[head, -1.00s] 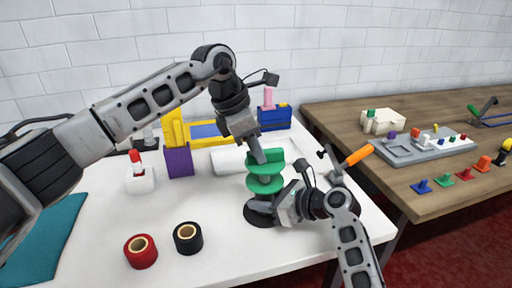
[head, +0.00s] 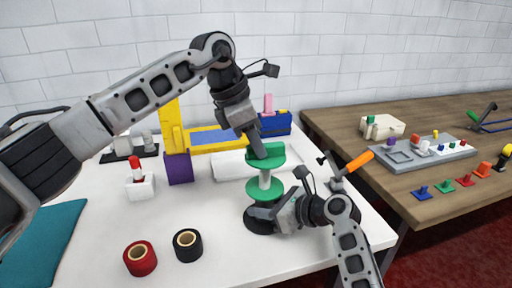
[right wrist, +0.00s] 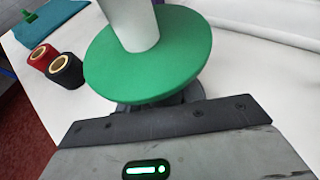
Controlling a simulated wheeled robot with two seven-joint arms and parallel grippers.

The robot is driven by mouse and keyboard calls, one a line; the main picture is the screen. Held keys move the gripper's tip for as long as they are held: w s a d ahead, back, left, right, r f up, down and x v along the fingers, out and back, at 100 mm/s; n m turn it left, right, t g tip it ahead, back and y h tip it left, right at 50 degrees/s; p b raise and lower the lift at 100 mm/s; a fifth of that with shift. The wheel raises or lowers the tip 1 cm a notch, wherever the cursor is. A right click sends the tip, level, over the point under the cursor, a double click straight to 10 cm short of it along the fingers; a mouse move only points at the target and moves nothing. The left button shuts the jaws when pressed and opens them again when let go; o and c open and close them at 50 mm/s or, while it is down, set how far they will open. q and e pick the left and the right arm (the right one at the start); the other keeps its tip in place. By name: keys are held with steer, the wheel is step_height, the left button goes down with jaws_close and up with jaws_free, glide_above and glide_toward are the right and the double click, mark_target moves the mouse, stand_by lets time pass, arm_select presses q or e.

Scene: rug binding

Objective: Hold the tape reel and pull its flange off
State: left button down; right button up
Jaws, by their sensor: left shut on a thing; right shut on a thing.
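The tape reel stands upright on a black round base (head: 258,226) on the white table. Its green lower flange (head: 264,193) and white core (head: 265,179) show in the head view. The right wrist view also shows the lower flange (right wrist: 165,70) and core (right wrist: 134,22) up close. My left gripper (head: 258,152) is shut on the green upper flange (head: 274,156), above the core. I cannot tell whether the flange still touches the core's top. My right gripper (head: 264,211) is shut on the reel just below the lower flange; its fingertips are mostly hidden.
Red tape roll (head: 140,258) and black tape roll (head: 187,245) lie at the front left. A white roll (head: 228,165) lies behind the reel. An orange-handled tool (head: 358,161) stands to the right. A wooden table (head: 432,215) holds a grey tray (head: 425,155).

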arm_select(q)
steer(key=shift+r, duration=2.75)
arm_select(e)
steer(key=o, duration=1.2)
steer(key=shift+o, duration=0.2)
steer(key=shift+d, duration=0.1)
